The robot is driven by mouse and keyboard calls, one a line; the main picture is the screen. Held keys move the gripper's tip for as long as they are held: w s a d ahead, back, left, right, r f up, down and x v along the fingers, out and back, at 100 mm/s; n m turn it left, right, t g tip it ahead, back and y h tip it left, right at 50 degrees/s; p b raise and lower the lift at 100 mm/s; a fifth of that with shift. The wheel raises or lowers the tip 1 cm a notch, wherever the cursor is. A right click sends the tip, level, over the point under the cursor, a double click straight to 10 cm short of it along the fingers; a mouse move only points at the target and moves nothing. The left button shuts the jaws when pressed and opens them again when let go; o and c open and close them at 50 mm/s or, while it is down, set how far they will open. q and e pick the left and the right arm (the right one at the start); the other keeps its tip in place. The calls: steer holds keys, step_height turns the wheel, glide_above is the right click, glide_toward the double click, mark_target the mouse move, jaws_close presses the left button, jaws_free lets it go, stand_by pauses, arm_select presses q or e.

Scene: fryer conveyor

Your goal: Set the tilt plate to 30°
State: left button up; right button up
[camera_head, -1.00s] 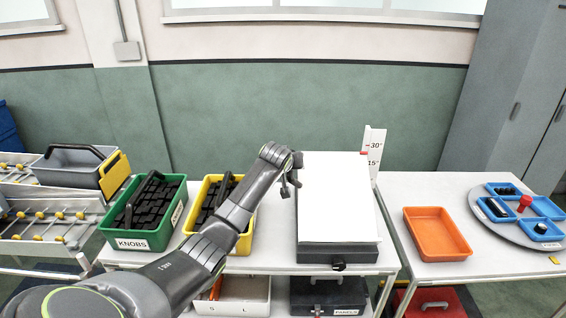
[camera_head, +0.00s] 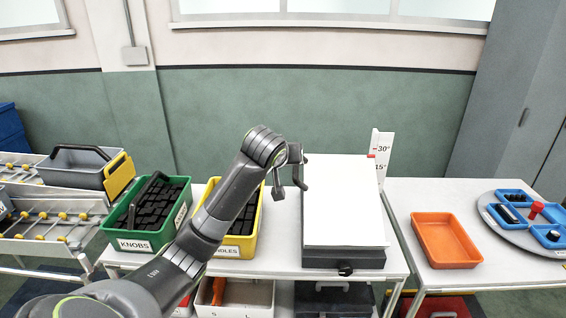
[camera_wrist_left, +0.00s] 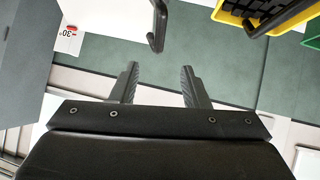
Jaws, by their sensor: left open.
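The tilt plate (camera_head: 342,200) is a white panel on a dark base (camera_head: 343,258), with a black knob (camera_head: 345,270) at the front. A white scale (camera_head: 381,158) behind its right rear corner reads 15° and 30°. A red pointer (camera_head: 371,156) sits between those marks. The scale also shows upside down in the left wrist view (camera_wrist_left: 64,36). My left gripper (camera_head: 288,188) is at the plate's left edge. In the wrist view its two fingers (camera_wrist_left: 159,82) are apart and empty. A dark hooked bar (camera_wrist_left: 159,25) lies just beyond them. My right gripper is out of view.
A green KNOBS bin (camera_head: 131,244) and a yellow bin (camera_head: 240,250) stand left of the plate, partly behind my arm. An orange tray (camera_head: 470,262) and a round grey tray with blue boxes (camera_head: 512,236) are on the right table. A grey toolbox (camera_head: 75,174) is far left.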

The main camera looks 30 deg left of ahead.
arm_select(q)
steer(key=shift+v, duration=1.05)
